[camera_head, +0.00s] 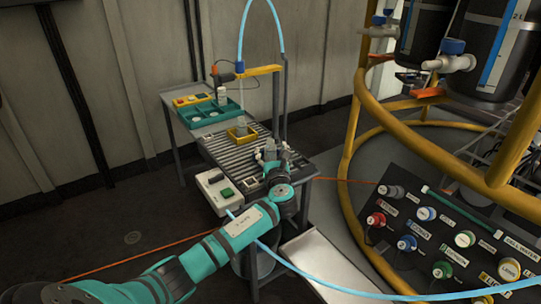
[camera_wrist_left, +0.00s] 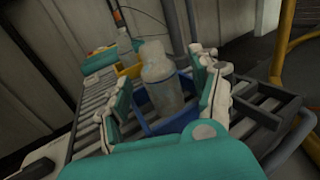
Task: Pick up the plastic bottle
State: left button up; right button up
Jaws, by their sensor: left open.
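A clear plastic bottle (camera_wrist_left: 162,85) stands in a blue holder (camera_wrist_left: 150,121) on the roller conveyor in the left wrist view. My left gripper (camera_wrist_left: 165,90) is open, with one finger on each side of the bottle in that view. Whether the fingers touch it cannot be told. In the head view my left gripper (camera_head: 271,151) is over the near end of the conveyor, and the bottle there is small and partly hidden by the fingers. A second clear bottle (camera_head: 241,126) stands in a yellow holder (camera_head: 241,136) farther back. My right gripper is not in view.
The roller conveyor (camera_head: 225,151) has a teal tray (camera_head: 210,112) at its back left and a white box with a green button (camera_head: 221,190) at its near left. A yellow railing (camera_head: 350,140) and a control panel (camera_head: 440,237) stand to the right. A pale blue hose crosses the foreground.

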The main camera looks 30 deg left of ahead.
pick_arm(q)
jog(key=c, duration=0.9)
jog(key=shift+r, duration=0.1)
